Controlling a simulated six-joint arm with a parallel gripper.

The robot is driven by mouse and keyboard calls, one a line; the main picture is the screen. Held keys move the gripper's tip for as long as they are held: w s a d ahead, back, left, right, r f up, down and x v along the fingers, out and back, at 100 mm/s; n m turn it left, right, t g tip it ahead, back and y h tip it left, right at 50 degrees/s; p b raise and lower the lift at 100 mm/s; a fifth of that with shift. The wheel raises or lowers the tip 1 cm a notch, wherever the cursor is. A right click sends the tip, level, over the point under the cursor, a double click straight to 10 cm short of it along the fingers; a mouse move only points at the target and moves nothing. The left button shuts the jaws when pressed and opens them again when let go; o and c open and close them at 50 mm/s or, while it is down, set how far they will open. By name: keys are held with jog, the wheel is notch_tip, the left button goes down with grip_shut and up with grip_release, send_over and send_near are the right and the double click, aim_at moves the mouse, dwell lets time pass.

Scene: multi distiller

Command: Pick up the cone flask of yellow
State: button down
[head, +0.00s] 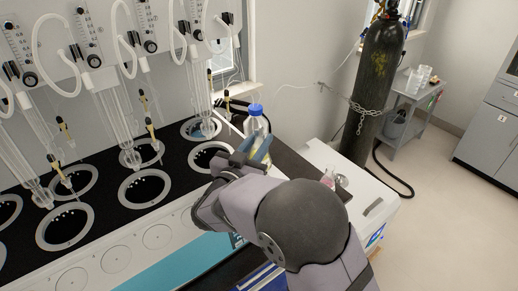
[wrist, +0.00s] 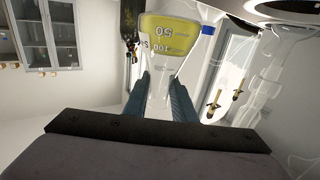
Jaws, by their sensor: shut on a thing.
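The cone flask of yellow (wrist: 165,38) shows at the top centre of the wrist view, with yellow liquid and volume marks that read upside down there. My gripper (wrist: 160,92) is shut on its clear neck, one blue-grey finger on each side. In the head view my gripper (head: 257,150) is at the right end of the black distiller top, just in front of a clear bottle with a blue cap (head: 256,110). The flask is mostly hidden there behind the gripper. I cannot tell whether its base touches the surface below.
The distiller's black top (head: 105,172) has several round wells, with glass tubes and hoses above. Small glassware (head: 340,181) stands right of my arm. A dark gas cylinder (head: 378,90) is chained behind, with a grey cart (head: 408,105) beside it. The floor at right is clear.

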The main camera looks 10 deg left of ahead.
aim_at(260, 131)
jog(key=shift+r, duration=1.65)
